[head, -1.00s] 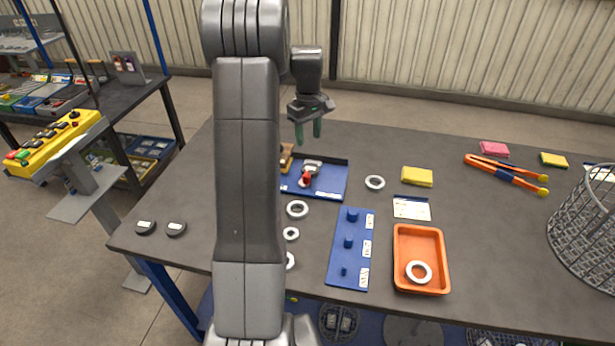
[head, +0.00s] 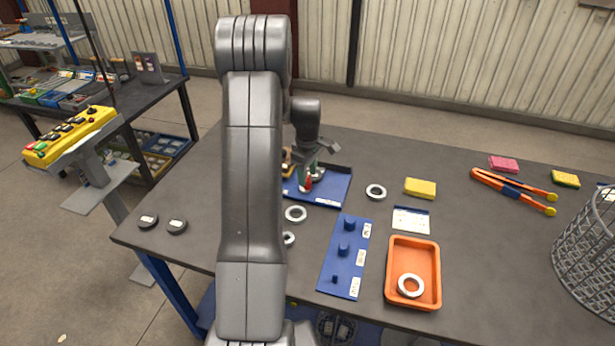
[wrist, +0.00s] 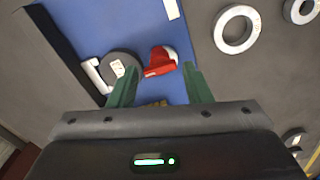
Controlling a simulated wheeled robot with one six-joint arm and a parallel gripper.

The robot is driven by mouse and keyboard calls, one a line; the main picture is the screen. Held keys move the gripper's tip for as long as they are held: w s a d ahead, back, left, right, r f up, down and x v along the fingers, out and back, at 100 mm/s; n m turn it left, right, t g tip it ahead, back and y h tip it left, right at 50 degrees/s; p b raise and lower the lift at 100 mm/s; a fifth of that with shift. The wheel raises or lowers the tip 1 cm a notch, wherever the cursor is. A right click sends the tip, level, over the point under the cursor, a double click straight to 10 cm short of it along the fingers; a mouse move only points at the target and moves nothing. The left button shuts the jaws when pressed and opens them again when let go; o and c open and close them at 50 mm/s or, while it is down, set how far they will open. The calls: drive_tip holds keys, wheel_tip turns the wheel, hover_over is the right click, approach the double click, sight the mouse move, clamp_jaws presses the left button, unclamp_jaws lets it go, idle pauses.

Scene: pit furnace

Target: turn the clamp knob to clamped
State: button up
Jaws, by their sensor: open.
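The clamp knob (wrist: 160,62) is red with a pale part beside it, on a blue board (wrist: 80,20). In the head view the red knob (head: 306,184) shows just below my gripper (head: 305,172), on the blue board (head: 335,186). In the wrist view my gripper (wrist: 160,85) is open, with one green finger on each side of the knob's near end. I cannot tell whether a finger touches it. A round grey part (wrist: 121,68) with a white label lies left of the knob, partly behind the left finger.
White rings (head: 296,214) and (head: 376,192) lie near the board. A blue peg plate (head: 345,257), an orange tray (head: 413,272) holding a ring, a yellow block (head: 420,188), tongs (head: 512,190) and a wire basket (head: 590,240) stand to the right.

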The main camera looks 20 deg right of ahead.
drive_tip(key=shift+f, duration=1.2)
drive_tip(key=c, duration=0.7)
